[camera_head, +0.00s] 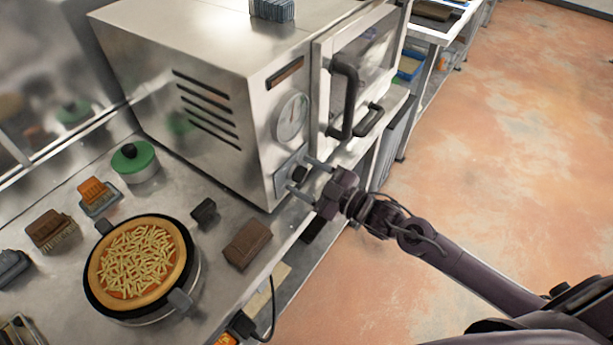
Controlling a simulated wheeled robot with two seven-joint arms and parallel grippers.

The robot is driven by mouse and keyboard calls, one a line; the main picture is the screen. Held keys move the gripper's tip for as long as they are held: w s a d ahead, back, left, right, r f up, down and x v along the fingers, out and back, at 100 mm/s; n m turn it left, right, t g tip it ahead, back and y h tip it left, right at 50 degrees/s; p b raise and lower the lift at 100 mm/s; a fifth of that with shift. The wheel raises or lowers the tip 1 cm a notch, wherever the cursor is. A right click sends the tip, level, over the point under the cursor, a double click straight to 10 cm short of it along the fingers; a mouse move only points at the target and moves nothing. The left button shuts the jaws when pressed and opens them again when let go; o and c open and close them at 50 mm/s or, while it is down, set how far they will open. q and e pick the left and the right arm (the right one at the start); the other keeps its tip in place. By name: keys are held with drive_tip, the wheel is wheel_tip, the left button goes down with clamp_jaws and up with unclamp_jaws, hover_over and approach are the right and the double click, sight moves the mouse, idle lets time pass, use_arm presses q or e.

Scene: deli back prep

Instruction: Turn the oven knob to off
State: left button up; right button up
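A stainless steel oven (215,125) stands on the counter, its front facing right. A round dial (293,118) is on the front panel. Below it, a dark knob (299,174) sits on a lighter plate near the oven's lower front corner. My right gripper (301,174) reaches in from the right, with its two fingers apart on either side of the knob. I cannot tell whether the fingers touch the knob. The knob's pointer and marks are too small to read. My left gripper does not show.
The oven door with dark handles (345,100) is just beyond my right gripper. The floor (490,150) at right is clear.

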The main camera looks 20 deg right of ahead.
drive_tip(key=shift+s+d+f, duration=0.1)
drive_tip(key=shift+s+d, duration=0.1)
drive_tip(key=shift+s, duration=0.05)
drive_tip(key=b+v, duration=0.1)
drive_tip(key=v, duration=0.6)
drive_tip(key=shift+b, duration=0.35)
drive_tip(key=shift+d, duration=0.1)
